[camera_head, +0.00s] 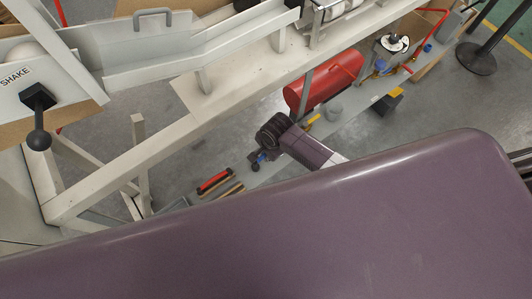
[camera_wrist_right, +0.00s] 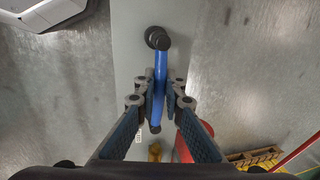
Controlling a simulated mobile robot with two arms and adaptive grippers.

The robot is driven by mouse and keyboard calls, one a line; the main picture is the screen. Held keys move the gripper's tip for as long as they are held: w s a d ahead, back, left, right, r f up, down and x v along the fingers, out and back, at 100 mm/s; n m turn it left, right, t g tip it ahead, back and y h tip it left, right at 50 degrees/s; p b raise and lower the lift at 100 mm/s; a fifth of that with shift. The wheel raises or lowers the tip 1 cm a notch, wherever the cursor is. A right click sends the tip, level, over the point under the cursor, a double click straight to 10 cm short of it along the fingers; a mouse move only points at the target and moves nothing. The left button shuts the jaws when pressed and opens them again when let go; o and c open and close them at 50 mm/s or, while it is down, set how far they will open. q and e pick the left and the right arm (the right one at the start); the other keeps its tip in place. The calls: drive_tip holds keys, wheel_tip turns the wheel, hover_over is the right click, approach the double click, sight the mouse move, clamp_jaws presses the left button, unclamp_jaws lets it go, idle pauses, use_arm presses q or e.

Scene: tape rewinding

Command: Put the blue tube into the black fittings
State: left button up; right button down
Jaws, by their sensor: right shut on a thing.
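The blue tube (camera_wrist_right: 161,72) stands out from between the fingertips of my right gripper (camera_wrist_right: 159,90) in the right wrist view. The gripper is shut on the tube, one finger on each side. Two round black pieces, seemingly the fittings (camera_wrist_right: 154,36), show at the tube's far end. Another dark piece (camera_wrist_right: 155,129) shows at its near end. I cannot tell whether the ends sit inside them. In the head view my right gripper (camera_head: 262,156) is small, over the grey shelf, with a bit of blue beside it. My left gripper is in neither view.
A red tank (camera_head: 325,82) lies beside the grey shelf (camera_head: 340,127), past my right arm. A red and black tool (camera_head: 214,181) lies nearer. White frame beams (camera_head: 150,150) and a black lever (camera_head: 38,120) stand at the left. My own purple body fills the foreground.

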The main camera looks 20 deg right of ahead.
drive_tip(key=c, duration=2)
unclamp_jaws()
drive_tip(key=shift+o, duration=0.2)
wheel_tip(320, 180, up, 12)
drive_tip(key=s, duration=0.2)
drive_tip(key=shift+d, duration=0.45)
drive_tip(key=shift+s+f, duration=0.1)
drive_tip(key=shift+s, duration=0.1)
